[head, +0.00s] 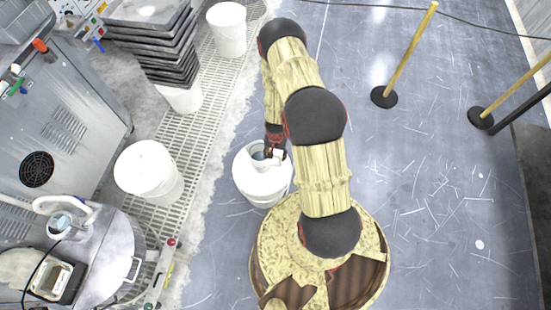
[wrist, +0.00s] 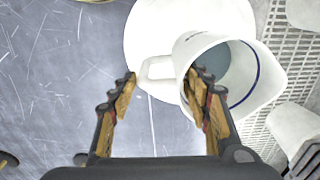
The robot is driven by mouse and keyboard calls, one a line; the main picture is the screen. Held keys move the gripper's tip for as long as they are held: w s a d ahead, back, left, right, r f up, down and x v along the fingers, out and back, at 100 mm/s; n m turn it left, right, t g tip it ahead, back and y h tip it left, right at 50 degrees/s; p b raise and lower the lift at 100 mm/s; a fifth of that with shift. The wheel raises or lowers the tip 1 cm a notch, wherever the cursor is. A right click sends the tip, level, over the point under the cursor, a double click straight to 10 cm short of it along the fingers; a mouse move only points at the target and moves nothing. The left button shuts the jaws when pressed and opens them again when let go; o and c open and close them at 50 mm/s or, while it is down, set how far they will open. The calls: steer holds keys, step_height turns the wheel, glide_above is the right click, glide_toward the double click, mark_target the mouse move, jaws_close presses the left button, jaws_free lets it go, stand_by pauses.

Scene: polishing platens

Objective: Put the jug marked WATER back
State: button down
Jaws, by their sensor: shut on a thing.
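A white jug (head: 260,155) with bluish-grey liquid inside is at my gripper (head: 275,147), over a round white bucket (head: 262,190). In the wrist view the jug (wrist: 232,78) is tilted in the picture, its open mouth showing and a dark blue line inside the rim. Its handle (wrist: 157,72) lies between the fingers of my gripper (wrist: 163,92), which is shut on it. The white bucket (wrist: 165,22) is behind the jug; I cannot tell whether they touch. Any marking on the jug is too small to read.
White buckets (head: 148,172) (head: 228,30) stand along the floor grating (head: 195,130). Stacked dark trays (head: 150,40) are upper left. Yellow posts (head: 408,55) stand on open floor at right.

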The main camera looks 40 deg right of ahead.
steer(key=shift+f+b, duration=0.75)
steer(key=shift+f, duration=0.85)
steer(key=c, duration=0.9)
jaws_free()
